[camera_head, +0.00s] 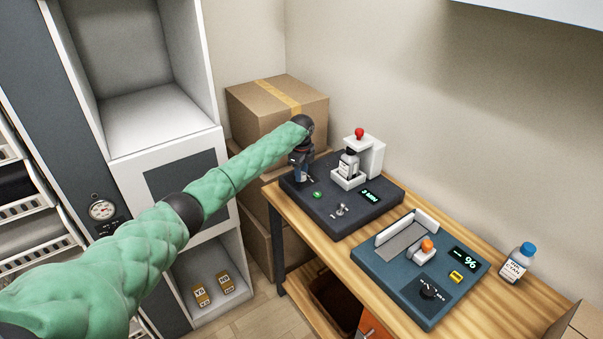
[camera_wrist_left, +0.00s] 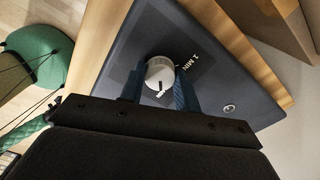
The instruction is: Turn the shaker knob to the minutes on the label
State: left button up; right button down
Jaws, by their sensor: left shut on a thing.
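The dark shaker (camera_head: 337,213) stands on the wooden table in the head view, with a lit display (camera_head: 370,196) showing a minutes reading too small to read surely. A small white-labelled bottle (camera_head: 348,164) stands upright in its white holder. My left gripper (camera_head: 300,174) is at the shaker's far left corner. In the left wrist view its blue fingers are shut on the round pale knob (camera_wrist_left: 159,70), one on each side. "1 MIN" is printed beside the knob; another marking below it is partly hidden. The bottle's label is too small to read. My right gripper is not in view.
A blue-grey device (camera_head: 405,285) with an orange knob and a "%" display stands right of the shaker. A blue-capped bottle (camera_head: 517,263) stands at the table's right. Cardboard boxes (camera_head: 280,105) are stacked behind the shaker. A white cabinet (camera_head: 150,120) stands left.

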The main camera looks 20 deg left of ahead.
pick_arm(q)
jog(key=o, duration=0.7)
jog(key=shift+w+a+r, duration=0.1)
jog(key=shift+w+r, duration=0.05)
jog(key=shift+r, duration=0.15)
jog(key=shift+o, duration=1.4)
jog(key=shift+f, duration=0.2)
jog(key=shift+r, duration=0.4)
jog(key=shift+r+b, duration=1.35)
jog(key=shift+r, duration=2.2)
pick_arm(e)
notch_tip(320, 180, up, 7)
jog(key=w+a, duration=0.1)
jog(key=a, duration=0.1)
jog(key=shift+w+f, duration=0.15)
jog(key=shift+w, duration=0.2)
